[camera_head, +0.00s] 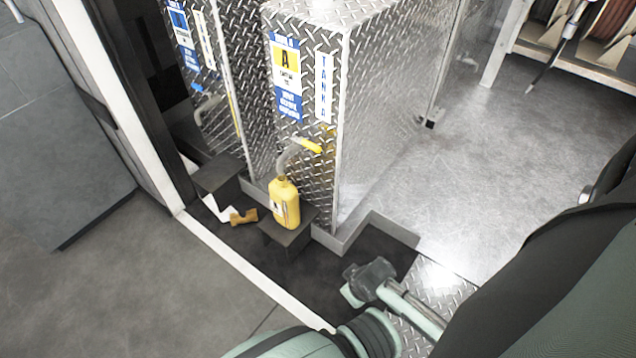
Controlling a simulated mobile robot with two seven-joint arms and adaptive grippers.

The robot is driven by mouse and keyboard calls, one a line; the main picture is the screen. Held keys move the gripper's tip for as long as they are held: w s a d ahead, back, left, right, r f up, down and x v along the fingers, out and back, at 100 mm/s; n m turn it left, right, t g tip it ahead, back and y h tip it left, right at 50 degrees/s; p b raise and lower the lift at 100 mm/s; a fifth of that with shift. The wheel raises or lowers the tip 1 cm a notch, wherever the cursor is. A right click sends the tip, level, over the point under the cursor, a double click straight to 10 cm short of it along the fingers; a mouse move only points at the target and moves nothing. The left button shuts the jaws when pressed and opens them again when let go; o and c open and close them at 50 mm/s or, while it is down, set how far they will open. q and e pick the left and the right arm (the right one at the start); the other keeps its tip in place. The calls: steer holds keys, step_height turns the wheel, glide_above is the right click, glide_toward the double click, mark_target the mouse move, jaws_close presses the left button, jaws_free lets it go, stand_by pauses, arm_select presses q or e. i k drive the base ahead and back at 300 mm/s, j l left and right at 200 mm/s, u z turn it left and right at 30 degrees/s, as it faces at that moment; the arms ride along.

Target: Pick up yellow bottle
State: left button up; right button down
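The yellow bottle (285,203) stands upright on a small dark step-like stand (289,236) in front of a diamond-plate metal cabinet. A curved grey spout with a yellow handle (307,146) sticks out of the cabinet just above the bottle's neck. Nothing of mine touches the bottle. Pale green and dark arm parts of mine fill the bottom and right of the view.
The cabinet (384,110) carries a sign with a letter A. A second cabinet (215,95) stands to its left, with another dark stand (217,176) in front. A small brown-yellow object (243,217) lies left of the bottle. Reels stand upper right.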

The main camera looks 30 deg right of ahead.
mark_target(284, 200)
steer(key=i+j+z, duration=0.15)
steer(key=z, duration=0.2)
steer(key=j+z, duration=0.35)
steer(key=i+j+z, duration=0.1)
steer(key=j+z, duration=0.25)
